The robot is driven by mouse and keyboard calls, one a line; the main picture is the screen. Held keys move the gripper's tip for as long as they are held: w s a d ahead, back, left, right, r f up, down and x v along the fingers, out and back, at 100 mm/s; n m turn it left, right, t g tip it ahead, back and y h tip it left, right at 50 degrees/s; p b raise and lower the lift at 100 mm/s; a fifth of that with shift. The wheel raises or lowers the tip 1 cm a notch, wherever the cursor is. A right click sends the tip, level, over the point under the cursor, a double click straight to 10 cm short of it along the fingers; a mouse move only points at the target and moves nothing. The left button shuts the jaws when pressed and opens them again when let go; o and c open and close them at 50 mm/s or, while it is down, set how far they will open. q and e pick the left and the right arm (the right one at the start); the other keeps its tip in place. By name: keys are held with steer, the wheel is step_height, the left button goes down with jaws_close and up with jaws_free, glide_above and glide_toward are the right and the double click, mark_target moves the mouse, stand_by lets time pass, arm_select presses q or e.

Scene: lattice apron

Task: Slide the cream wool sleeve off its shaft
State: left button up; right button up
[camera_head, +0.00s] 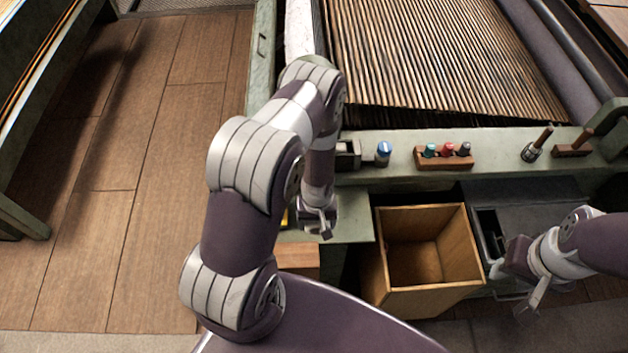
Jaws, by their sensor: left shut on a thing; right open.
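My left gripper (322,226) points down over the small green shelf at the front of the machine. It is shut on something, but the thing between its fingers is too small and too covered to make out. A pale cream strip (299,28) lies along the left edge of the slatted apron, behind my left arm; I cannot tell whether it is the wool sleeve, and no shaft through it can be made out. My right gripper (524,279) is open and empty at the lower right, beside the dark bin.
An empty wooden box (455,292) stands between my grippers, with a dark grey bin (535,200) to its right. The green rail (400,142) holds a blue-capped bottle (383,153), a rack of small bottles (445,163) and wooden-handled tools. The slatted apron (440,60) lies behind. The floor at left is clear.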

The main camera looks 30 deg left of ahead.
arm_select(q)
steer(key=s+d+r+p, duration=0.2)
steer(key=s+r+p, duration=0.1)
steer(key=shift+s+p, duration=0.2)
steer(key=shift+p, duration=0.1)
